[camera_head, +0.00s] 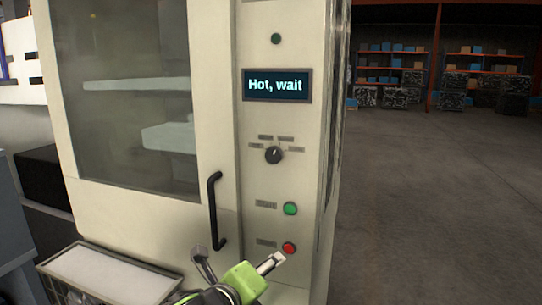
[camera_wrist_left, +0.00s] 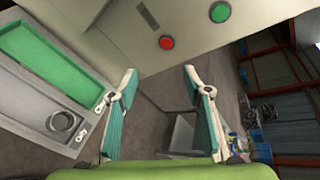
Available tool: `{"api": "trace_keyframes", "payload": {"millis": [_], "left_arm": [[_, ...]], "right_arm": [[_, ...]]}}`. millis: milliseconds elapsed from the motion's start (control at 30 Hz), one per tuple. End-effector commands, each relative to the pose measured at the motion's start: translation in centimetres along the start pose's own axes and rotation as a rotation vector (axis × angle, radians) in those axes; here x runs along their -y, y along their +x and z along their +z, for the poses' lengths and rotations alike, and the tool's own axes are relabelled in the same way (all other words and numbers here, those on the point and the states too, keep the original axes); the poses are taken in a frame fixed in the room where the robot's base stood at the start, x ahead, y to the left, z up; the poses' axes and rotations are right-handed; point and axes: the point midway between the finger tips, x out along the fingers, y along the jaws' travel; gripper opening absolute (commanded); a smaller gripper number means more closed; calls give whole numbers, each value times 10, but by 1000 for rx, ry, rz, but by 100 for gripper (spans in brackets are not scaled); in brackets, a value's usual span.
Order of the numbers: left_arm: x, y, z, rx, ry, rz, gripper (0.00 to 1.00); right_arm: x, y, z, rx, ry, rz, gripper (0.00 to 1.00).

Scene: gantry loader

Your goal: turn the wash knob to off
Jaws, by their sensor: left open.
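The wash knob (camera_head: 274,155) is a dark round dial with a pale mark on the machine's front panel, ringed by several small labels too blurred to read. The mark looks to point roughly upward; I cannot tell which label it meets. My left gripper (camera_head: 238,259) is low in front of the panel, below the knob and near the red button. In the left wrist view my left gripper (camera_wrist_left: 160,77) is open with nothing between its fingers. The knob is outside that view. My right gripper is not in view.
Above the knob a display (camera_head: 277,86) reads "Hot, wait". Below it are a green button (camera_head: 290,208) and a red button (camera_head: 288,248). A black door handle (camera_head: 215,211) stands out left of the panel. A tray (camera_head: 112,276) is at lower left. The floor (camera_head: 430,210) at right is clear.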

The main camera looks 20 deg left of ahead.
Motion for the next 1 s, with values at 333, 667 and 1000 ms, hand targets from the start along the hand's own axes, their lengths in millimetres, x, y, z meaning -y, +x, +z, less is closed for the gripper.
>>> {"api": "trace_keyframes", "payload": {"millis": [333,667,1000], "left_arm": [[127,-75,103,317,937,-135,45],[152,-94,129,416,1178,-108,45],[172,-35,146,412,1172,-107,45]], "right_arm": [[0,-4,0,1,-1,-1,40],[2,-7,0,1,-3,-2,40],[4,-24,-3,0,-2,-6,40]]}}
